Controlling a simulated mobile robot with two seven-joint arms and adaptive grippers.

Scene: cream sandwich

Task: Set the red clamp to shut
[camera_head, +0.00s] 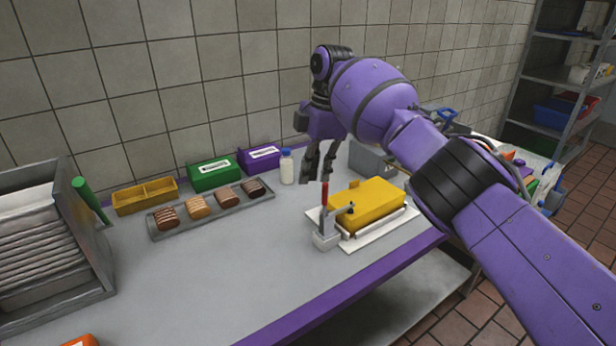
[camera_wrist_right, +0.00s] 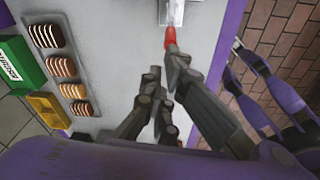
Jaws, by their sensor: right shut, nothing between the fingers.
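The red clamp stands at the front left corner of a white plate (camera_head: 378,236). Its red handle (camera_head: 325,194) points up in the head view, above a pale grey base (camera_head: 326,240). A grey clamp arm reaches toward the yellow block (camera_head: 368,203) on the plate; whether it presses on it I cannot tell. My right gripper (camera_head: 318,172) is shut and empty, with its fingers pointing down at the handle's top. In the right wrist view the red handle (camera_wrist_right: 170,40) lies close to a fingertip of the gripper (camera_wrist_right: 166,78); contact is unclear. My left gripper is not seen.
A tray (camera_head: 213,215) of several iced biscuits lies left of the clamp. Behind are a yellow bin (camera_head: 145,196), a green box (camera_head: 214,174), a purple box (camera_head: 260,158) and a white bottle (camera_head: 287,167). A grey rack (camera_head: 95,240) stands far left. The front middle table is clear.

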